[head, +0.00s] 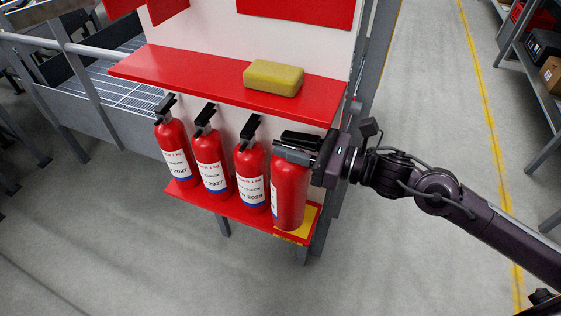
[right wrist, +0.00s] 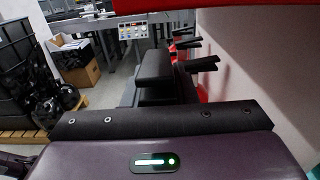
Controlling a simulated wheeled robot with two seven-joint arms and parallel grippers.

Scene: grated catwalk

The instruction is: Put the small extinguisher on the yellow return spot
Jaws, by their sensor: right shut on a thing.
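A red extinguisher (head: 289,197) is at the right end of a row on the lower red shelf. My right gripper (head: 300,143) is shut on it near its top and comes in from the right. The extinguisher looks upright. The yellow return spot (head: 311,219) shows to the right of its base and in front of it, with the rest hidden beneath or behind it. I cannot tell whether the base touches the spot. In the right wrist view, my dark gripper fingers (right wrist: 154,80) reach forward. My left gripper is not in view.
Several red extinguishers with white labels, such as the nearest one (head: 251,174), stand close on the left. The upper red shelf (head: 190,78) overhangs them and carries a yellow sponge-like block (head: 273,78). The white back panel (head: 292,40) is behind. Grey floor is open in front.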

